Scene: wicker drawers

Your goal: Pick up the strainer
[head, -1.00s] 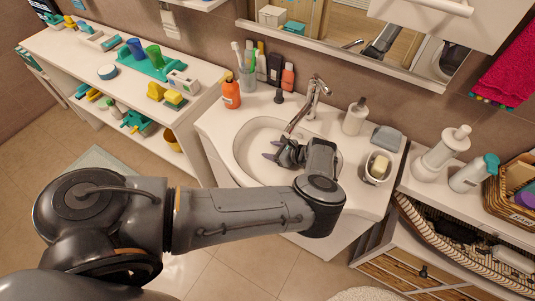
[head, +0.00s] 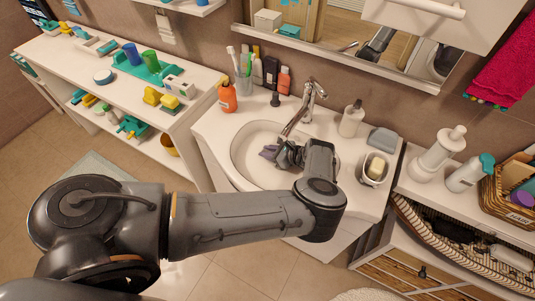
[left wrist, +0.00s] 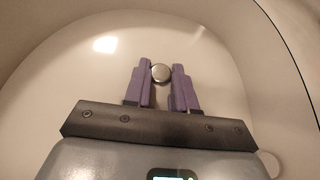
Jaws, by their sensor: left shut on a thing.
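The strainer (left wrist: 160,73) shows in the left wrist view as a small round metal disc between the purple fingertips. My left gripper (left wrist: 161,70) is shut on it, with a finger on each side. In the head view my left gripper (head: 269,153) is inside the white sink basin (head: 242,152), below the faucet. The strainer itself is hidden by the gripper in the head view. My right gripper is in neither view.
The faucet (head: 308,100) stands close behind the gripper. An orange bottle (head: 228,97), a toothbrush cup (head: 245,83), a soap dispenser (head: 351,120) and a soap dish (head: 374,170) stand around the basin. The basin's left part is clear.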

